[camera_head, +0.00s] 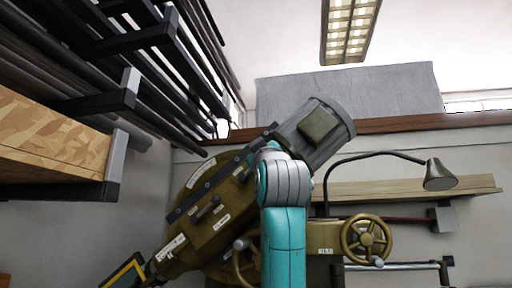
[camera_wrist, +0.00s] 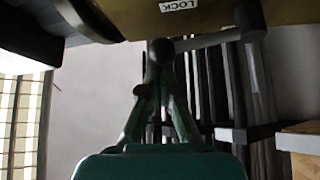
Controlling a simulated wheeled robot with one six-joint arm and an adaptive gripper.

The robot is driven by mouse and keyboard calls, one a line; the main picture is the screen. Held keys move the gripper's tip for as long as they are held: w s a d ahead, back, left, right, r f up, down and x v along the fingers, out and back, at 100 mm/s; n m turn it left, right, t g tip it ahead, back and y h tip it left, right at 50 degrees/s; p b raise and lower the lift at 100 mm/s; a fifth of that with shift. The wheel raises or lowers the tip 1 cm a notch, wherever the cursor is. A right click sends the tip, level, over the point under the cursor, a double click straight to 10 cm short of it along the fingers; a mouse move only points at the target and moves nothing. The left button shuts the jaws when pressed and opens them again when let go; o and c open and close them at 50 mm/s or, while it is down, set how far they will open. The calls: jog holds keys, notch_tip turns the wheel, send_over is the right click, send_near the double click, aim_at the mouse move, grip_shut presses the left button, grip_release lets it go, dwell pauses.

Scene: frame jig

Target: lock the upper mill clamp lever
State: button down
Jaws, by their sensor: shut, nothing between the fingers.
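The mill head (camera_head: 215,205) is a tilted olive-brown casting with a grey motor (camera_head: 315,130) at its upper right. Short dark clamp levers, one of them here (camera_head: 208,208), show on its face beside small white labels. I cannot tell for sure which is the upper one. In the wrist view, a lever (camera_wrist: 208,40) with a round ball end (camera_wrist: 162,50) runs across under a white LOCK label (camera_wrist: 178,5). My gripper (camera_wrist: 160,62) is shut and empty, its fingertips at or just below the ball; contact is unclear. In the head view my arm hides the gripper.
A handwheel (camera_head: 366,238) and a lamp (camera_head: 440,175) stand right of the mill head. A rack of dark bars (camera_head: 150,45) and a wooden board (camera_head: 50,135) fill the left. A shelf (camera_head: 405,188) runs along the wall behind.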

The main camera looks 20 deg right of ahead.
jog(key=shift+d+f, duration=0.1)
jog(key=shift+f, duration=0.05)
dwell(0.3)
jog(key=s+a+f, duration=0.2)
jog(key=s+a, duration=0.2)
jog(key=s, duration=0.4)
jog(key=shift+a, duration=0.35)
dwell(0.4)
jog(key=shift+s, duration=0.1)
